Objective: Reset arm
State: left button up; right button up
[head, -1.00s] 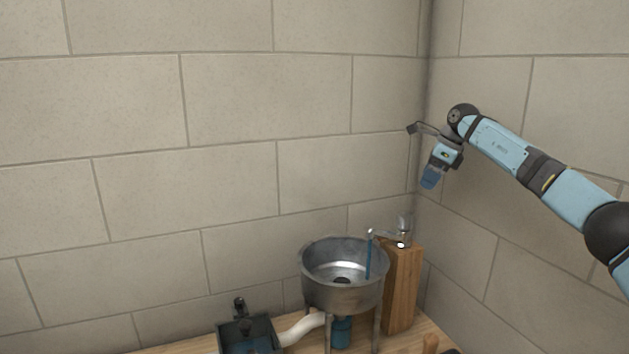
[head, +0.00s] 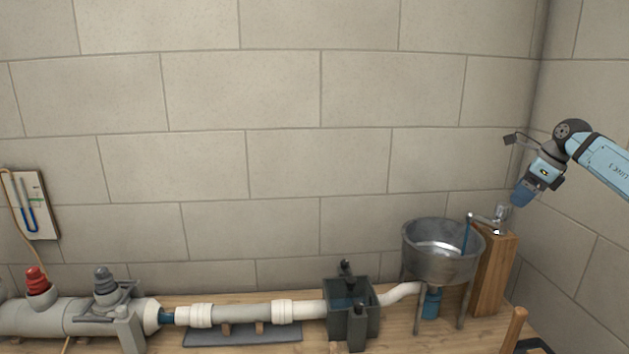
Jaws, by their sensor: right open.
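My right gripper (head: 521,196) shows at the right of the head view, with blue fingers pointing down. It is open and holds nothing that I can see. It hangs in the air just above and right of the faucet (head: 500,220) in the picture, and I cannot tell the exact gap. My right arm (head: 598,162) reaches in from the right edge. My left gripper is not in view.
A dark open box (head: 350,310) joins a white pipe line (head: 255,312). A grey pipe with a red knob (head: 37,281) lies left. A gauge board (head: 32,204) hangs on the wall.

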jog(key=w+a+f+y+p, duration=0.1)
jog(key=w+a+f+y, duration=0.15)
jog(key=a+f, duration=0.85)
jog(key=s+a+f+m+t+y+p, duration=0.1)
jog(key=s+a+f+m+y, duration=0.25)
jog(key=a, duration=0.45)
jog(key=s+a+f+m+t+y+p, duration=0.1)
jog(key=s+a+f+m+y, duration=0.3)
jog(key=a, duration=0.4)
jog(key=s+a+f+m+t+y+p, duration=0.1)
jog(key=s+a+f+m+y, duration=0.1)
jog(key=s+a+f, duration=0.45)
pick_arm(q)
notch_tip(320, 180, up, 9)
jog(key=p, duration=0.5)
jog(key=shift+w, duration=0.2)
pick_arm(e)
jog(key=s+d+f+m+t+h, duration=0.1)
jog(key=s+f+m+h, duration=0.3)
jog(key=s+m, duration=0.7)
jog(key=s+f+m+t+h, duration=0.2)
jog(key=s+f+m+h, duration=0.2)
jog(key=s+m, duration=0.7)
jog(key=s+d+f+m+t+h, duration=0.1)
jog(key=s+f+m+h, duration=0.3)
jog(key=s+m, duration=0.7)
jog(key=shift+s+d+f+t+h, duration=0.3)
jog(key=shift+s+t+h, duration=0.1)
jog(key=shift+h, duration=0.1)
jog(key=shift+m, duration=0.25)
